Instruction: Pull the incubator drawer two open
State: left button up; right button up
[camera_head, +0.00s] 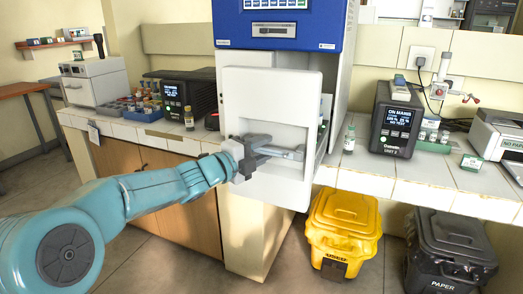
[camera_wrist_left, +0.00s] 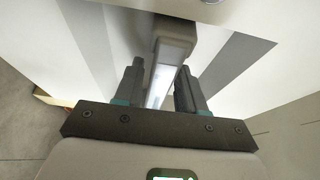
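The incubator (camera_head: 340,60) has a blue top panel and a white body. Below the panel, a white drawer front (camera_head: 245,92) stands out from the body, with part of the drawer's side (camera_head: 325,135) showing at its right. My left gripper (camera_head: 285,151) reaches the middle of this front, at its recessed handle. The gripper hides part of the handle in the head view. My right gripper is not in view.
A tiled bench runs left and right of the incubator, with a black device (camera_head: 397,117) and a small vial (camera_head: 349,138) at the right. A yellow bin (camera_head: 343,225) and a black bin (camera_head: 450,250) stand below. Floor at the lower left is clear.

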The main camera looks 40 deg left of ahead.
pick_arm(q)
jog(key=shift+s, duration=0.15)
jog(key=shift+s+a, duration=0.1)
jog(key=shift+s, duration=0.25)
jog(key=s, duration=0.5)
jog(key=s+a, duration=0.1)
jog(key=s, duration=0.4)
jog(key=s+a, duration=0.1)
jog(key=s, duration=0.4)
jog(key=shift+s+a, duration=0.1)
jog(key=shift+a, duration=0.05)
